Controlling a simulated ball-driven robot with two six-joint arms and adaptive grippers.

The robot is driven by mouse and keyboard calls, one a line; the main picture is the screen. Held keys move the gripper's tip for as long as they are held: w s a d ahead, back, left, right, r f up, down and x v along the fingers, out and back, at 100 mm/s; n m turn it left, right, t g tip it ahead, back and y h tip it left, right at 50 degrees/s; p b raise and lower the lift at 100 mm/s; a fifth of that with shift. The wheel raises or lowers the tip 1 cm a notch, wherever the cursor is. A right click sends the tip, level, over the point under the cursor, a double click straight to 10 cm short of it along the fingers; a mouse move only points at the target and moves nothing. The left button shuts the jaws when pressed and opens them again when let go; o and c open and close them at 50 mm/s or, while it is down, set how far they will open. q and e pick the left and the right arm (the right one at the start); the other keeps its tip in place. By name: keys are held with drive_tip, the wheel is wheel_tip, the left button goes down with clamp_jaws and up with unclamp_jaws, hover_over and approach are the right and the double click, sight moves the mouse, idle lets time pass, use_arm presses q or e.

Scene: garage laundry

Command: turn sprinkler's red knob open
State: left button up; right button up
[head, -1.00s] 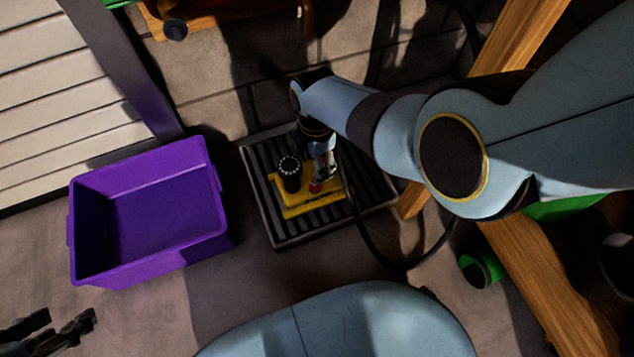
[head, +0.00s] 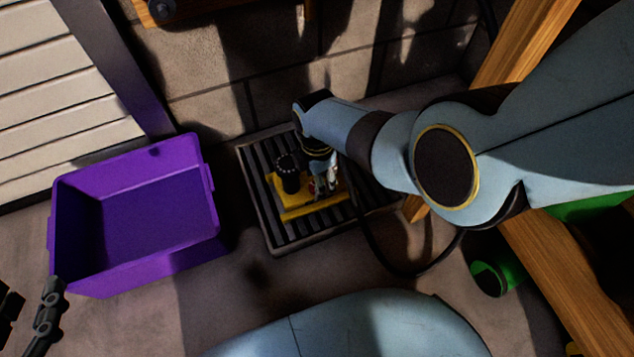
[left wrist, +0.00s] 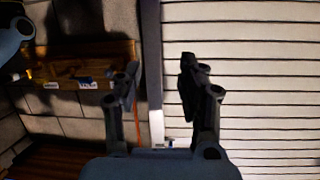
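The sprinkler has a yellow base (head: 296,210) and a black upright cylinder (head: 288,176), and sits on a dark slatted grate. Its small red knob (head: 312,187) shows beside the cylinder, partly hidden by my right gripper (head: 324,188). That gripper points down at the knob, its fingers overlapping it in the picture; whether they grip it is too small and dark to tell. My left gripper (head: 30,320) is at the lower left edge, away from the sprinkler. In the left wrist view it (left wrist: 158,85) is open and empty.
A purple bin (head: 190,245) stands left of the grate (head: 270,225). A wooden post (head: 525,45) and a green can (head: 492,276) are at the right. A dark hose (head: 390,262) curves near the grate. A block wall (head: 350,65) stands behind.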

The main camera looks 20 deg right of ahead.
drive_tip(key=shift+f+b, duration=0.5)
drive_tip(key=shift+f, duration=0.3)
use_arm(q)
drive_tip(key=w+r+t+h, duration=0.1)
drive_tip(key=w+r+t, duration=0.2)
drive_tip(key=w+r, duration=0.2)
drive_tip(key=shift+d+r+m+t, duration=0.4)
drive_tip(key=shift+d+r, duration=0.05)
drive_tip(key=shift+r, duration=1)
use_arm(e)
clamp_jaws()
